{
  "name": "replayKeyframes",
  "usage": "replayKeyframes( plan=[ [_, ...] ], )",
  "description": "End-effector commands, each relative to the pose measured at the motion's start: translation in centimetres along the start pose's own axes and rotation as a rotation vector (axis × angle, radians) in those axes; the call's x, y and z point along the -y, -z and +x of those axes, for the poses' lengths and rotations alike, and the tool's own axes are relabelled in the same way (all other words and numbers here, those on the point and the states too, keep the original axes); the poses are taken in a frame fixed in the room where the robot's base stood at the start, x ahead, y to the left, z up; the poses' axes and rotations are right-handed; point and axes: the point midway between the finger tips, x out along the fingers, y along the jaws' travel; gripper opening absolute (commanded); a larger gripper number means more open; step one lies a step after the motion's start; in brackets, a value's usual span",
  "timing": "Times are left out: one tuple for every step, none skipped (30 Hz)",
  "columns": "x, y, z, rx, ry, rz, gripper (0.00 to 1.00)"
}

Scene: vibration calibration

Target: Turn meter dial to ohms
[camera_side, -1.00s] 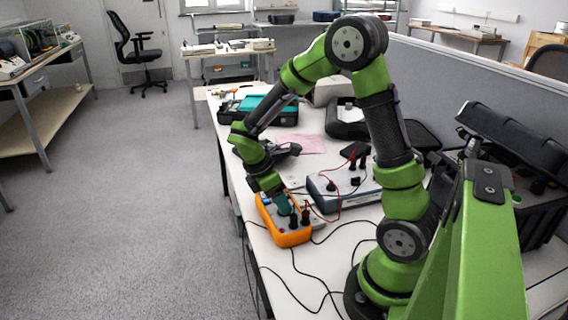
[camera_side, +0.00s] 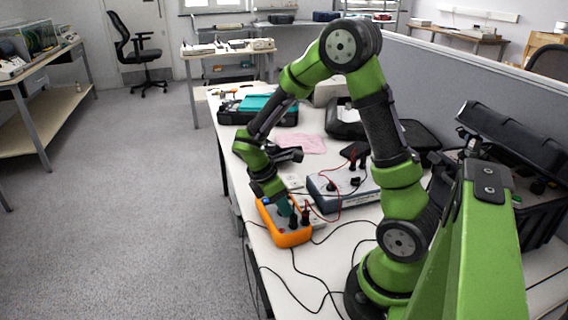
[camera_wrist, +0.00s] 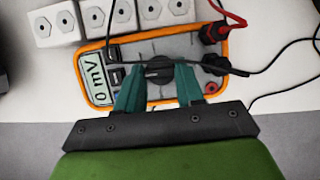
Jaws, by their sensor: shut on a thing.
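The meter (camera_side: 289,239) is a flat orange-rimmed box near the left edge of the white bench. The dark round dial (camera_wrist: 158,68) sits mid-face, partly hidden by a cable and the fingers. My gripper (camera_wrist: 159,80) has its teal fingertips on either side of the dial, shut on it. In the side view my gripper (camera_side: 283,206) points down onto the meter, and the dial is hidden there.
Red and black plugs (camera_wrist: 213,33) stand in the meter beside the dial, with a black cable (camera_wrist: 135,60) crossing its face. White blocks with hexagonal tops (camera_wrist: 54,25) lie just past the meter. A grey-blue box (camera_side: 343,193) with leads stands to the right.

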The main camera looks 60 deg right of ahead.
Motion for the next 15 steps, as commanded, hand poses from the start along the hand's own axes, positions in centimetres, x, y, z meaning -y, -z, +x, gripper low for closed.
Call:
replayKeyframes(
  plan=[
    [-0.03,0.01,-0.05,-0.001,0.001,0.006,0.07],
    [-0.04,0.02,-0.05,-0.001,0.003,0.01,0.07],
    [-0.06,0.02,-0.05,-0.001,0.006,0.018,0.07],
    [-0.08,0.02,-0.05,-0.001,0.009,0.025,0.07],
    [-0.1,0.02,-0.05,-0.001,0.013,0.034,0.07],
    [-0.12,0.03,-0.06,-0.001,0.019,0.049,0.06],
    [-0.13,0.04,-0.06,-0.001,0.025,0.063,0.06],
    [-0.14,0.05,-0.06,-0.001,0.032,0.079,0.06],
    [-0.15,0.06,-0.05,-0.001,0.041,0.1,0.06],
    [-0.16,0.05,-0.03,-0.001,0.048,0.117,0.06],
    [-0.19,0.04,-0.02,-0.001,0.056,0.137,0.06],
    [-0.21,0.03,-0.02,-0.001,0.068,0.166,0.06],
    [-0.24,0.03,-0.03,-0.001,0.077,0.187,0.06],
    [-0.27,0.03,-0.03,-0.001,0.086,0.209,0.06],
    [-0.28,0.01,-0.02,-0.001,0.098,0.239,0.06]
  ],
)
